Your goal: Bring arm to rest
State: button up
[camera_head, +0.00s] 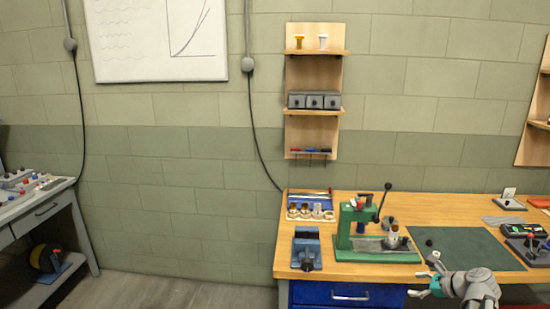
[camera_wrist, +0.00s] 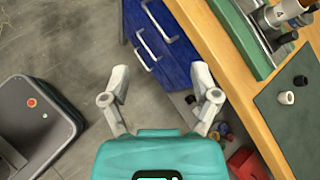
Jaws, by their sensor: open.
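My gripper (camera_wrist: 161,88) is open and empty in the wrist view. Its two grey fingers are spread above the floor, beside the blue drawers of the workbench. In the head view my gripper (camera_head: 412,293) shows at the lower right, just in front of the bench's front edge. My grey arm joint (camera_head: 473,287) is right of it. Nothing is between the fingers. The rest of my arm is cut off by the frame's bottom edge.
The wooden workbench (camera_head: 345,278) carries a green press (camera_head: 357,228), a blue vise (camera_head: 306,248) and a dark green mat (camera_head: 470,248). Blue drawers (camera_wrist: 165,42) sit under it. A red bin (camera_wrist: 243,163) stands lower down. Open floor (camera_head: 180,291) lies left of the bench.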

jog(key=s+a+f+n+g+h, duration=0.1)
jog(key=a+f+n+g+h, duration=0.1)
jog(key=a+n, duration=0.6)
jog(key=s+a+f+n+g+h, duration=0.2)
jog(key=a+n+g, duration=0.2)
jog(key=a+n, duration=0.4)
jog(key=s+a+f+n+g+h+p, duration=0.1)
jog(key=s+a+f+n+g+h, duration=0.1)
jog(key=a+n, duration=0.7)
jog(key=a+g, duration=0.1)
jog(key=a, duration=0.6)
jog(key=shift+f, duration=0.35)
